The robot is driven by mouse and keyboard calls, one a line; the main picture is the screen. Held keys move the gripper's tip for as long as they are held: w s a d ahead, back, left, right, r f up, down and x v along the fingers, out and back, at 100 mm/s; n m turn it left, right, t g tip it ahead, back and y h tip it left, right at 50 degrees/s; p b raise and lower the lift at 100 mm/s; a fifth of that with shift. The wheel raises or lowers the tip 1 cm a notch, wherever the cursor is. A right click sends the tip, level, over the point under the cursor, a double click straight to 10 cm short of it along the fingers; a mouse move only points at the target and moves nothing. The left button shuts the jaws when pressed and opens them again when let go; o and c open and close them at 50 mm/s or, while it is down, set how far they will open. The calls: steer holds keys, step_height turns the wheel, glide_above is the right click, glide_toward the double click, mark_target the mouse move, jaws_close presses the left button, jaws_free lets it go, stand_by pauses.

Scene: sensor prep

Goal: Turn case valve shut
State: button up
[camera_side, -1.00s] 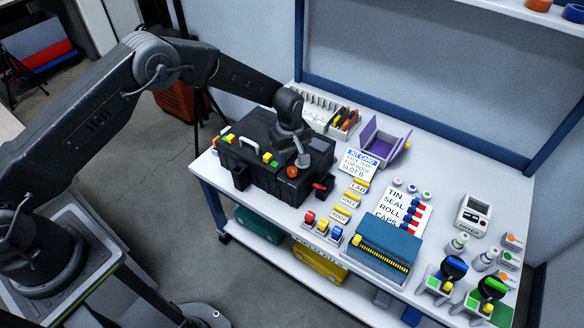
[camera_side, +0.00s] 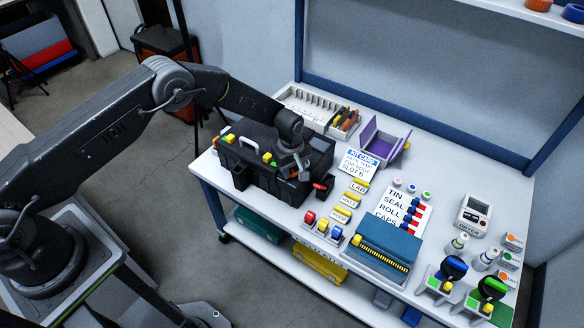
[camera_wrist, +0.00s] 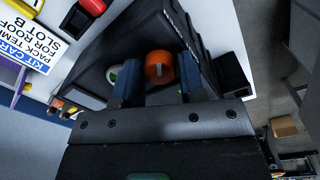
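The black case (camera_side: 262,180) sits at the left of the workbench, with a white handle and colored buttons. An orange valve knob (camera_wrist: 159,67) with a pale mark shows on the case in the wrist view. My gripper (camera_wrist: 160,75) has its two fingers on either side of the knob, the left one close to it and a slim gap at the right one. Firm contact is not visible. In the side view my gripper (camera_side: 299,172) is at the case's front right corner and hides the knob.
A red-handled part (camera_side: 320,186) juts out right beside my gripper. A kit card (camera_side: 357,163), yellow labeled blocks (camera_side: 349,199) and a purple open box (camera_side: 384,143) lie to the right. A round green-and-white spot (camera_wrist: 112,75) is on the case.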

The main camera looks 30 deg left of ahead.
steer(key=c, duration=0.5)
steer(key=shift+m, duration=0.3)
steer(key=m, duration=0.8)
steer(key=shift+m, duration=0.4)
steer(key=m, duration=1.1)
steer(key=shift+w+g, duration=0.1)
steer(key=shift+g, duration=0.2)
steer(key=shift+m, duration=0.4)
